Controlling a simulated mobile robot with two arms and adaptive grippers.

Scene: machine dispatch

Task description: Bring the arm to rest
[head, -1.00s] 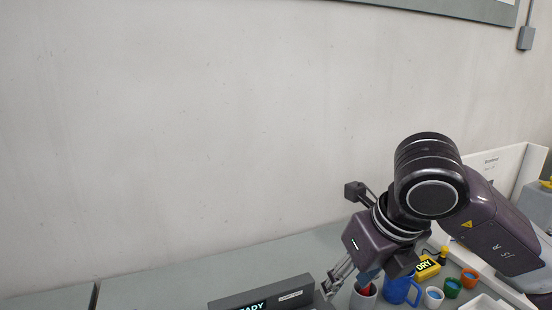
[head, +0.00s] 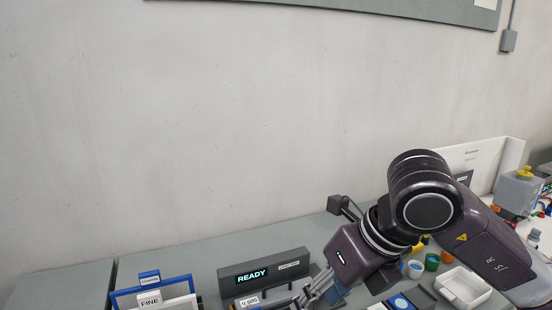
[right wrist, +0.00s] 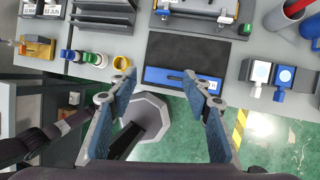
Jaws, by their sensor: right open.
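My right arm comes into the head view from the right, with its wrist bent down over the bench. My right gripper (head: 316,292) is partly cut off by the bottom edge, in front of the right end of the display box. In the right wrist view the two blue-padded fingers of this gripper (right wrist: 159,76) stand wide apart with nothing between them. They are above the bench's front edge, over a black mat with a blue front strip (right wrist: 183,78). My left gripper is not in view.
A dark display box reading READY (head: 262,274) stands on the bench (head: 190,258). A blue-framed holder labelled FINE (head: 150,292) is at left. Small coloured cups (head: 432,261) and a white tray (head: 463,287) are at right. Green floor (right wrist: 180,140) lies before the bench.

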